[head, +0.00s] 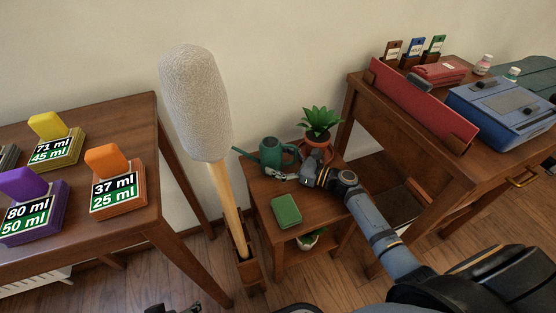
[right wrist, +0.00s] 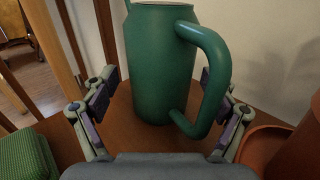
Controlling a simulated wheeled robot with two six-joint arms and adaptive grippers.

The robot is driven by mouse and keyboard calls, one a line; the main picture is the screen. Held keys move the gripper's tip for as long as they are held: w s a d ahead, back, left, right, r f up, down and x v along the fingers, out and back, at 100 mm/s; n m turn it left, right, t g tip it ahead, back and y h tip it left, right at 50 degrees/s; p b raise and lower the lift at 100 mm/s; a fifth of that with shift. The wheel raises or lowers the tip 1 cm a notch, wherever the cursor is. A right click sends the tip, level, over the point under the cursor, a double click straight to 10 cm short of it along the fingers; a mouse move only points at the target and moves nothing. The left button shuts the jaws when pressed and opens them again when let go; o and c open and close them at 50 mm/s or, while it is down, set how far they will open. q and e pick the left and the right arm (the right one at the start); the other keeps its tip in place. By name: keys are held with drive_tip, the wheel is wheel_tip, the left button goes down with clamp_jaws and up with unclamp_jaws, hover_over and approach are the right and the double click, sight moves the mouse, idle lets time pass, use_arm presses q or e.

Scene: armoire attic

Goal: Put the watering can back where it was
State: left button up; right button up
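The green watering can (head: 272,152) stands upright on a small wooden side table (head: 260,195), its spout pointing left in the head view. In the right wrist view the can (right wrist: 158,65) fills the middle, its handle towards me on the right. My right gripper (head: 296,170) is at the can; in the right wrist view the gripper (right wrist: 165,108) is open, with a finger on each side of the can's body and handle. I see gaps beside the can, so it does not look clamped. My left gripper is not clearly visible; small dark parts show at the bottom edge.
A potted plant (head: 320,127) stands just right of the can. A green block (head: 286,211) lies at the table's front left. A tall padded white tool (head: 195,105) rises on the left. Desks (head: 140,215) flank both sides; a lower plant (head: 307,241) sits underneath.

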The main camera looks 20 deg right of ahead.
drive_tip(key=shift+r, duration=0.15)
drive_tip(key=p+v, duration=0.2)
drive_tip(key=v, duration=1)
use_arm(q)
drive_tip(key=shift+s+a+r+g, duration=0.15)
drive_tip(key=shift+a+r+g, duration=0.2)
drive_tip(key=shift+r, duration=0.3)
drive_tip(key=shift+s+a+r+g, duration=0.1)
drive_tip(key=shift+r+g, duration=0.35)
drive_tip(key=shift+r, duration=0.15)
